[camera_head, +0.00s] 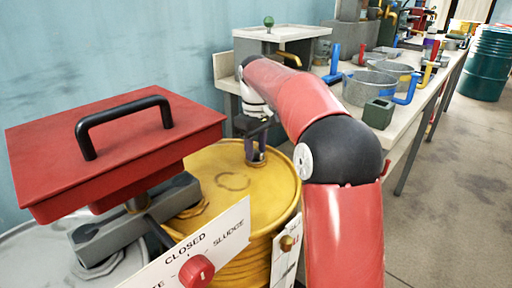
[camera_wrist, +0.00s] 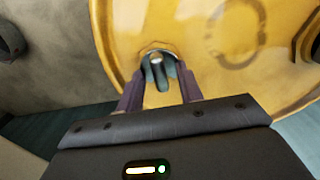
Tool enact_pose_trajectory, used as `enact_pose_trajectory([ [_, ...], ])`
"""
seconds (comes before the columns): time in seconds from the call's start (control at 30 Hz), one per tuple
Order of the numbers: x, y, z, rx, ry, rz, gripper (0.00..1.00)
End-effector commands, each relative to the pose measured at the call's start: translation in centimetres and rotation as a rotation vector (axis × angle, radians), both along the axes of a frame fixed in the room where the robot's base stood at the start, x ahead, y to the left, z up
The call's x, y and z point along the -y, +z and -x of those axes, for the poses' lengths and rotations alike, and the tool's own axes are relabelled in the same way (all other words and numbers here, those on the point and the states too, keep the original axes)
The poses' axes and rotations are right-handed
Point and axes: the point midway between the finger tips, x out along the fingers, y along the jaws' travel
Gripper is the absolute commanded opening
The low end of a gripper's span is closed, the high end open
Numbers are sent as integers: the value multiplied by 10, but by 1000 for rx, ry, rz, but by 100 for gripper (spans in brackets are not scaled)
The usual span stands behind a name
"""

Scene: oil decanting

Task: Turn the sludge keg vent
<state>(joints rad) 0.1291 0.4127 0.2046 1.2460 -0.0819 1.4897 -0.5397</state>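The yellow keg (camera_head: 225,185) stands below my gripper. In the wrist view its yellow top (camera_wrist: 220,70) fills most of the upper picture. The vent (camera_wrist: 157,66), a small grey-teal lever with a pale round pin, sits on that top near the rim. My gripper (camera_wrist: 160,84) points down at the keg top, with its two purple fingers on either side of the vent. In the head view my gripper (camera_head: 255,158) hides the vent.
A red box lid with a black handle (camera_head: 120,150) stands left of the keg. A white sign (camera_head: 212,250) reading CLOSED and SLUDGE, with a red knob (camera_head: 197,271), is in front. A bench (camera_head: 420,120) with metal tubs stands right; a green drum (camera_head: 489,62) stands beyond.

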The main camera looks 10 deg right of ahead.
Motion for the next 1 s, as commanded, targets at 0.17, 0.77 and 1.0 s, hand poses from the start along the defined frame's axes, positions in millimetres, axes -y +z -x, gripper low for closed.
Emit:
enact_pose_trajectory([
  [0.17,0,2,0,0,-1,0,36],
  [0.77,0,76,0,0,0,0,36],
  [1.0,0,78,0,-1,0,1,36],
])
